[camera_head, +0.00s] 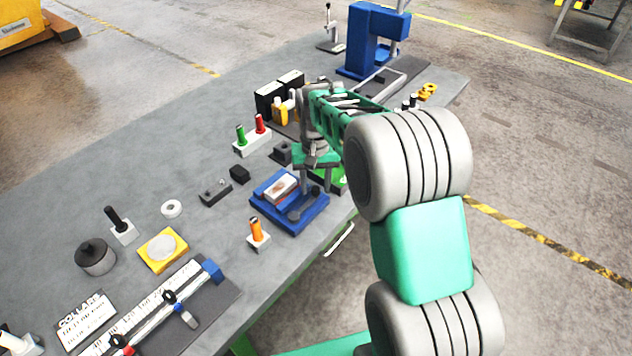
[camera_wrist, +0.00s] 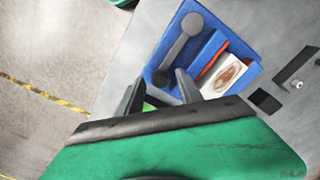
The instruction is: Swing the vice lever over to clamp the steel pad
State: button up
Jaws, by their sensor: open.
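The blue vice (camera_head: 290,226) sits near the table's front edge; it also shows in the wrist view (camera_wrist: 237,43). A pale steel pad with a brown patch (camera_wrist: 222,74) lies in it, beside a red strip; the pad shows in the head view too (camera_head: 279,187). My gripper (camera_wrist: 158,88) is open and empty, fingers pointing down near the lever's dark end. I cannot tell whether a finger touches the lever.
An orange-handled piece (camera_head: 257,231) stands left of the vice. Dark blocks (camera_head: 214,193) and a white block with green and red handles (camera_head: 252,143) are behind it. A blue press (camera_head: 357,45) stands at the back.

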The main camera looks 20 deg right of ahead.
jog(key=shift+c, duration=0.3)
grip_shut()
dwell(1.1)
